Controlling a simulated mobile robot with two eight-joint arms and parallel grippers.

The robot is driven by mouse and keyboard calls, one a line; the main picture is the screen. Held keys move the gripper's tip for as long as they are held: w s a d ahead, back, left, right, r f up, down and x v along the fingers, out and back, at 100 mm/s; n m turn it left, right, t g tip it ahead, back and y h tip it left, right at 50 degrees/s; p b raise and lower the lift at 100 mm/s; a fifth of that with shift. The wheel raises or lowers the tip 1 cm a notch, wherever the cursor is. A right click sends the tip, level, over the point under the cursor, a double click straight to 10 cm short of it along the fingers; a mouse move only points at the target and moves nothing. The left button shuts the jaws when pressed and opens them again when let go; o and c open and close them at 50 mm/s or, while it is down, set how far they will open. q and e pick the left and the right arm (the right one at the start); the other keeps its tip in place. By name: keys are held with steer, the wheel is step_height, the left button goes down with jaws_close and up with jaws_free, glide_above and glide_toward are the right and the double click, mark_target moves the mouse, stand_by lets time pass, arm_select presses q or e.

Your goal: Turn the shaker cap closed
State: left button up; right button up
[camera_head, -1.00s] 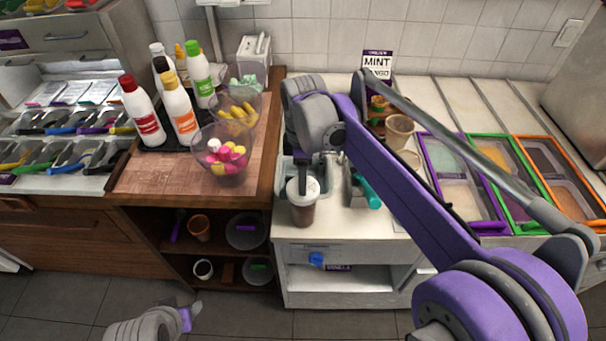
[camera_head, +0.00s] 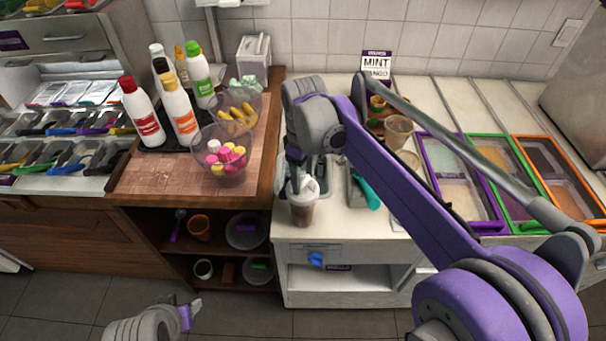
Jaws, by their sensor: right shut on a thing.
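The shaker (camera_head: 303,211) is a brownish, see-through cup standing upright near the front edge of the white counter. Its white cap (camera_head: 309,186) is on top, partly hidden by my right gripper (camera_head: 300,180). My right gripper reaches down from above and is shut on the cap. My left gripper (camera_head: 188,312) is low at the bottom left, away from the counter and far from the shaker. Its fingers are too small and turned to show whether they are open.
A teal-handled tool (camera_head: 368,193) lies right of the shaker. Purple-, green- and orange-framed topping bins fill the counter's right. Clear cups (camera_head: 398,131) stand behind. Several squeeze bottles and a candy bowl (camera_head: 222,172) stand on the wooden counter at left.

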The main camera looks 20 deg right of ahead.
mark_target(305, 182)
steer(key=m, duration=0.6)
steer(key=shift+s, duration=0.1)
steer(key=m, duration=0.5)
steer(key=shift+s+m, duration=0.1)
steer(key=shift+m, duration=0.2)
stand_by(0.3)
steer(key=o, duration=1.4)
step_height(305, 182, up, 11)
steer(key=shift+f+p, duration=0.1)
steer(key=shift+p, duration=0.5)
steer(key=shift+s, duration=0.1)
